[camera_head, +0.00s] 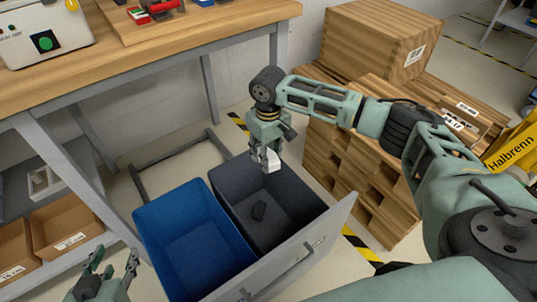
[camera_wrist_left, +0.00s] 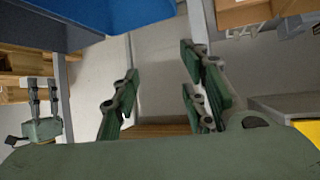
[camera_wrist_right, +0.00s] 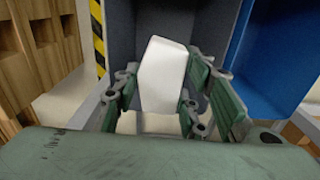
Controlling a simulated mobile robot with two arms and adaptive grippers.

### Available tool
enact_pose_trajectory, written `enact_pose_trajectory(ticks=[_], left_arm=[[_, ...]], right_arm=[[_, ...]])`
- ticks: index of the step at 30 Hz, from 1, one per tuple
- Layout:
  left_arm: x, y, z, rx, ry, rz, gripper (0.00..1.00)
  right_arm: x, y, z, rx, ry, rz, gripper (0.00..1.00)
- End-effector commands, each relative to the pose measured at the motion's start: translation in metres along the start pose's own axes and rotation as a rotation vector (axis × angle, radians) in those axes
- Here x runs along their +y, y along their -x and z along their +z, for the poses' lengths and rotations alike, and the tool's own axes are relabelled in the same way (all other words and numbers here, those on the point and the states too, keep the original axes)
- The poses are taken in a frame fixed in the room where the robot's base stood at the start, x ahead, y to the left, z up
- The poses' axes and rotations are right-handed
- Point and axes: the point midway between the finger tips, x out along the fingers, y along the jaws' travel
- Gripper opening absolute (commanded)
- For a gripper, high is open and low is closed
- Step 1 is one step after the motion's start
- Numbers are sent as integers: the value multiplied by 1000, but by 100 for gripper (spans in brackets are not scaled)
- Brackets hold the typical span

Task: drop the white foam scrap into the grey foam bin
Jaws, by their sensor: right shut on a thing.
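The white foam scrap (camera_head: 271,160) is in my right gripper (camera_head: 264,157), which is shut on it. In the head view they hang above the back edge of the grey foam bin (camera_head: 309,221). The right wrist view shows the white block (camera_wrist_right: 163,74) upright between the fingers, with the dark grey bin behind it.
A blue bin (camera_head: 188,238) stands directly left of the grey bin, behind a grey front panel with a handle (camera_head: 290,262). A wooden workbench (camera_head: 130,62) is at the upper left. Stacked wooden crates and pallets (camera_head: 345,165) stand right of the bins.

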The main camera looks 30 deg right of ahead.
Motion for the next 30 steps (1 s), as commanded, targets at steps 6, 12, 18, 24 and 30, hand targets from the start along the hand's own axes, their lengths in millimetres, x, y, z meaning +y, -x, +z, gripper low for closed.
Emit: enact_pose_trajectory(ticks=[6,12,18,24,30], left_arm=[[4,-3,-25,121,0,7,40],[5,-3,-38,176,-1,10,40],[5,-3,-40,186,-1,11,40],[5,-3,-40,185,-1,11,40],[5,-3,-40,185,-1,11,40]], right_arm=[[0,-4,0,0,0,0,27],[0,-5,0,0,0,0,27],[0,-5,0,0,0,0,27],[0,-5,0,0,0,0,45],[0,-5,0,0,0,0,60]])
